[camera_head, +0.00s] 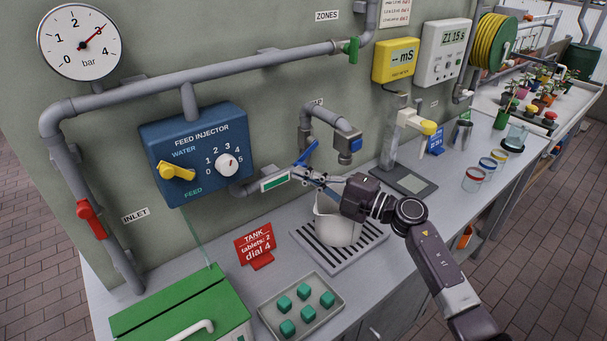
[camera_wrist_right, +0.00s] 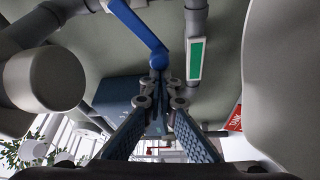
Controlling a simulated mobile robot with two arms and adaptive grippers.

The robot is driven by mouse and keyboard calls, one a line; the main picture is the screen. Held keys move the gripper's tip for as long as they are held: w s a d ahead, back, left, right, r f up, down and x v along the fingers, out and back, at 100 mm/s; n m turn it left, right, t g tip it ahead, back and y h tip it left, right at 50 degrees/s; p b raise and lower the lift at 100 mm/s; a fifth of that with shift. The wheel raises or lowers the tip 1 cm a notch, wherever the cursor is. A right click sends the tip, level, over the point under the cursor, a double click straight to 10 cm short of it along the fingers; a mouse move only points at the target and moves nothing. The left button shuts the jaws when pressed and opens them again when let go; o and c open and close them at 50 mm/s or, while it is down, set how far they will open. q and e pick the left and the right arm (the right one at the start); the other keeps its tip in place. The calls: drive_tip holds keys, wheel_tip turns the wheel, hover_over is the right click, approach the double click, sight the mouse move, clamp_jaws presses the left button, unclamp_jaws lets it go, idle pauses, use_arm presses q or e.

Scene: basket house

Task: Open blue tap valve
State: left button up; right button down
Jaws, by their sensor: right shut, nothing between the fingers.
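The tap's blue lever (camera_head: 307,152) slants up and to the right from the grey pipe, left of the bent tap spout (camera_head: 348,140). In the right wrist view, the blue lever (camera_wrist_right: 138,25) runs from the upper edge down to a joint just beyond my fingertips. My right gripper (camera_head: 298,176) reaches in from the right, shut and empty, with its tips just below the lever. It also shows in the right wrist view (camera_wrist_right: 160,88). I cannot tell whether the tips touch the lever. My left gripper is not in view.
A pale jug (camera_head: 335,222) stands on a slotted drain tray (camera_head: 352,252) below my right gripper. A green-marked plate (camera_head: 275,181) on the pipe is close to the fingertips. A red tank sign (camera_head: 255,246) and a tray of green tablets (camera_head: 325,317) are in front.

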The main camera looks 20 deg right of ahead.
drive_tip(key=shift+d+f, duration=0.1)
drive_tip(key=w+d+f+n+g+h, duration=0.1)
drive_tip(key=d+f+n+h, duration=0.3)
drive_tip(key=n, duration=0.5)
drive_tip(key=shift+w+d+f+g, duration=0.2)
drive_tip(key=shift+w+d+g, duration=0.2)
drive_tip(key=shift+w+d, duration=0.45)
drive_tip(key=shift+s+d+n, duration=0.2)
drive_tip(key=shift+n, duration=0.1)
drive_tip(key=v, duration=1.2)
